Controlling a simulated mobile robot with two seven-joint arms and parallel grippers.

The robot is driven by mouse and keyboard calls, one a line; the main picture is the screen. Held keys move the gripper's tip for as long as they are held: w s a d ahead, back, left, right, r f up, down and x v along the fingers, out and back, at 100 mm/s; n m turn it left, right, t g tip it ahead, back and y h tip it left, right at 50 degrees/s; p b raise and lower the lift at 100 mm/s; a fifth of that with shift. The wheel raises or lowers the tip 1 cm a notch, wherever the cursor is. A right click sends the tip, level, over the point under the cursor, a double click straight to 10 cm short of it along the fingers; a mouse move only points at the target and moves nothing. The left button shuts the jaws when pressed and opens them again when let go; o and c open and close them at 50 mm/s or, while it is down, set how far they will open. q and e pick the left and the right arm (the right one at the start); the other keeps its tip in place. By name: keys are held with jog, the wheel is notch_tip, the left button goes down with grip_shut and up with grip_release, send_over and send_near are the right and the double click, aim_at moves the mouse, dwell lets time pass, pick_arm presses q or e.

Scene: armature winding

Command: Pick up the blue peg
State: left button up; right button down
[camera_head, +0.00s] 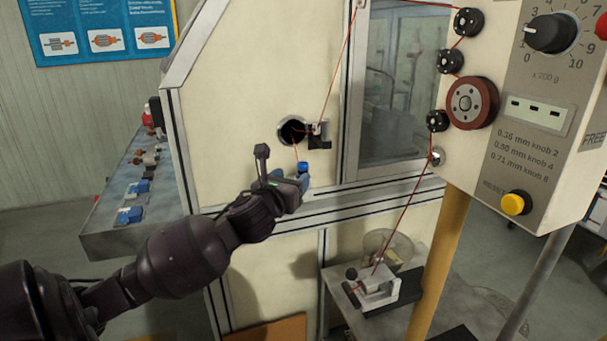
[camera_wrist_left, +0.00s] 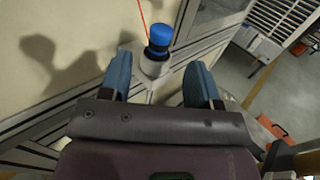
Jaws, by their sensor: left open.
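The blue peg (camera_head: 303,166) is a short blue cylinder with a darker lower band, at the front of the cream machine below its round hole. In the left wrist view the peg (camera_wrist_left: 160,38) stands in a pale round holder (camera_wrist_left: 155,64), with a thin red wire close beside it. My left gripper (camera_head: 293,184) is just in front of the peg in the head view. In the wrist view its two blue fingers (camera_wrist_left: 160,82) are apart with nothing between them, and the peg is just beyond the gap. My right gripper is not in view.
The cream machine wall (camera_head: 240,120) rises behind the gripper. A control panel (camera_head: 535,110) with a dial and yellow button stands at right. Red wire runs over pulleys (camera_head: 472,102) down to a clamp (camera_head: 372,288). A grey bench (camera_head: 110,210) with small parts is at left.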

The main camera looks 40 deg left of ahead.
aim_at(301, 171)
pick_arm(q)
jog(key=shift+x, duration=3.55)
jog(key=shift+c, duration=0.5)
grip_shut()
